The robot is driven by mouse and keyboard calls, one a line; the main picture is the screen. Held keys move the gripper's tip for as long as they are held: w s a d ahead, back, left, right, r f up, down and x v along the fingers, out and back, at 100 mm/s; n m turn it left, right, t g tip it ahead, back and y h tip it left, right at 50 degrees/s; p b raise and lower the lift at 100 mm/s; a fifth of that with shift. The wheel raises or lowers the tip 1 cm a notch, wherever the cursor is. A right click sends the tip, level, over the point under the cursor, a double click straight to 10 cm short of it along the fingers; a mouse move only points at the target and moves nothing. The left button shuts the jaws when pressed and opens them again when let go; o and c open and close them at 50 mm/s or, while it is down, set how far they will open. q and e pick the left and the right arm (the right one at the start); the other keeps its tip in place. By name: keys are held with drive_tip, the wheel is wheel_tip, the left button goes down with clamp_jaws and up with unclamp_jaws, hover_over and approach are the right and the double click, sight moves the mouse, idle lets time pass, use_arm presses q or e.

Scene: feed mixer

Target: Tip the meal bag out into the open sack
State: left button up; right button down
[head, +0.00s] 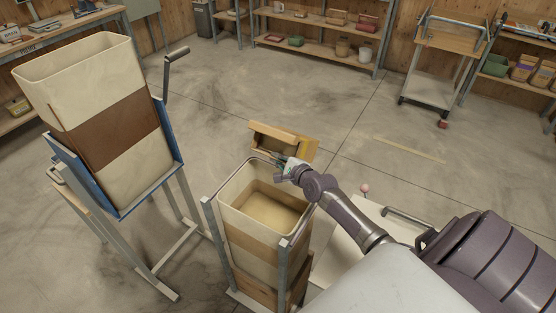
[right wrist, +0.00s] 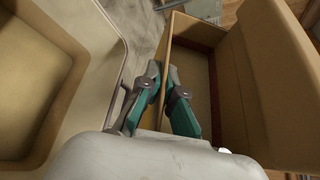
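The meal bag (head: 309,150) is a tan, box-like open bag just beyond the far rim of the open sack. It also fills the right of the right wrist view (right wrist: 285,70); its mouth shows, but I cannot tell how much meal is in it. My right gripper (head: 283,163) has its fingers (right wrist: 165,100) on either side of the bag's near wall, shut on it. The open sack (head: 236,238), cream and brown, stands upright in a grey frame with tan meal low inside. Its pale rim shows at left in the right wrist view (right wrist: 105,60). My left gripper is out of view.
A tall cream hopper with a brown band (head: 110,120) stands left on a blue-and-grey frame with a crank handle (head: 176,54). A white surface (head: 345,240) lies right of the sack. A trolley (head: 440,70) and shelves (head: 320,22) stand far off. The middle floor is clear.

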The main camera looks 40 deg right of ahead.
drive_tip(key=shift+f+b, duration=0.25)
drive_tip(key=shift+b, duration=0.1)
drive_tip(key=shift+f+n+t+b, duration=0.2)
drive_tip(key=shift+n+t+b, duration=0.1)
use_arm(q)
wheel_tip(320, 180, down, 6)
drive_tip(key=b, duration=0.4)
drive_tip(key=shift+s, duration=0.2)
use_arm(e)
drive_tip(key=f+n, duration=0.1)
drive_tip(key=a+f+t, duration=0.1)
drive_tip(key=s+a+f+n+h, duration=0.1)
drive_tip(key=shift+f+n+t, duration=0.25)
drive_tip(key=shift+n+t, duration=0.05)
